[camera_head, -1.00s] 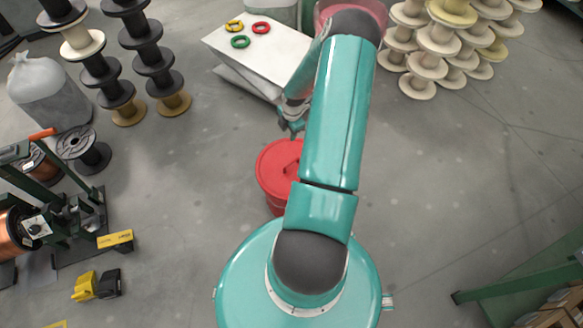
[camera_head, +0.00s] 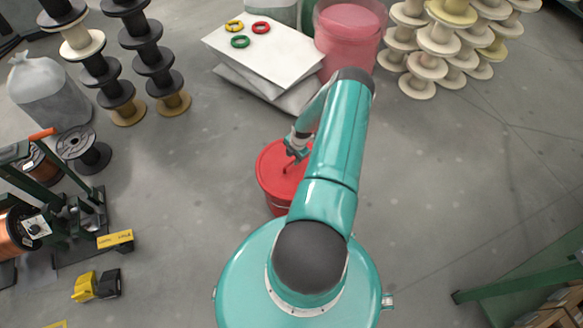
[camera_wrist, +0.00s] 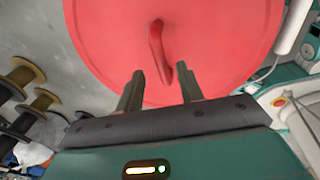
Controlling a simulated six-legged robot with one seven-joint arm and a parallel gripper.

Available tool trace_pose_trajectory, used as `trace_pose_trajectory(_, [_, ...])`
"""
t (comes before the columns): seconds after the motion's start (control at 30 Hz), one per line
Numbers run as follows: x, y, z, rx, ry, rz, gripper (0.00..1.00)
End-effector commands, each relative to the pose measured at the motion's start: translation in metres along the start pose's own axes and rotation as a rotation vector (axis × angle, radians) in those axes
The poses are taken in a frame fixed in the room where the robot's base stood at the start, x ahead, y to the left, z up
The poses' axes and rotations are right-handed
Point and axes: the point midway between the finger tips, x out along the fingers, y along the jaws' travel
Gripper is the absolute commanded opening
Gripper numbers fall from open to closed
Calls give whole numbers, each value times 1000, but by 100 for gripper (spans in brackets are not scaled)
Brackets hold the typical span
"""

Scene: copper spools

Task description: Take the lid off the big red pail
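The big red pail (camera_head: 277,208) stands upright on the floor just in front of my body. Its round red lid (camera_head: 268,166) is on top, with a raised red handle in the middle that shows in the wrist view (camera_wrist: 157,50). My gripper (camera_head: 294,152) is over the lid. In the wrist view its two dark fingers (camera_wrist: 161,82) are apart, with the near end of the handle between or just beyond their tips. I cannot tell whether they touch it. My arm hides the right part of the pail.
A pink tub (camera_head: 350,40) stands at the back beside a white-topped stack (camera_head: 275,60) with coloured rings. Dark spools (camera_head: 150,60) and pale spools (camera_head: 425,65) are stacked left and right. A green winding machine (camera_head: 60,220) is at left. The floor around the pail is clear.

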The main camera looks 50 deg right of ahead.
Motion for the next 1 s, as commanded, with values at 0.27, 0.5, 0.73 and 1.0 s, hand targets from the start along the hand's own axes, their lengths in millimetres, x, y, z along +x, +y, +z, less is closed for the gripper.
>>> trace_pose_trajectory(0.27, [39, -3, -1, 1, 1, -1, 37])
trace_pose_trajectory(0.5, [48, -2, -1, 0, 0, -1, 37])
trace_pose_trajectory(0.73, [48, -2, 0, 0, 0, -1, 14])
trace_pose_trajectory(1.0, [48, -2, 0, 1, 0, 0, 0])
